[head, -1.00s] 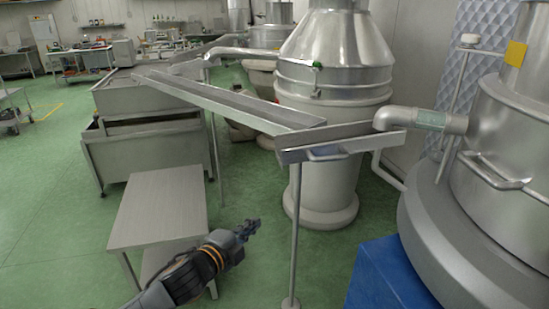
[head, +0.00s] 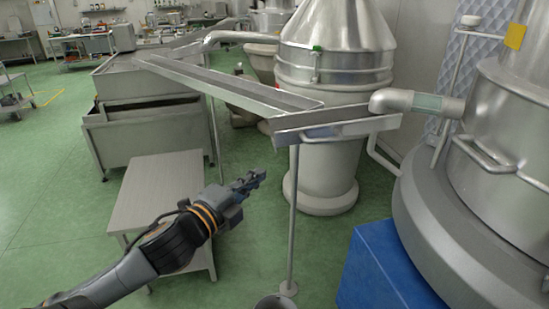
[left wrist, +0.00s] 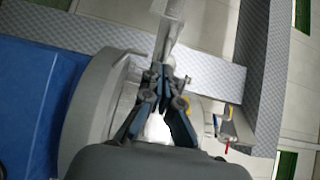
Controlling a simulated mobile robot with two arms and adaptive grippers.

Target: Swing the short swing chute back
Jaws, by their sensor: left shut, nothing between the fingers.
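The short swing chute (head: 378,126) is an open steel trough on top of a thin upright post (head: 293,215), right of centre in the head view. A bar handle shows on its near side. Its right end lies under the glass-banded outlet pipe (head: 428,106), and its left end is by the lower end of the long chute (head: 215,83). My left gripper (head: 258,177) is below and left of the short chute, apart from it, shut and empty. In the left wrist view my left gripper (left wrist: 160,72) shows shut fingers. My right gripper is not in view.
A steel side table (head: 155,190) stands left of my left arm. A large steel vessel (head: 335,60) is behind the chute. A blue block (head: 375,270) and a round machine (head: 510,150) stand at the right. Green floor is open at the left.

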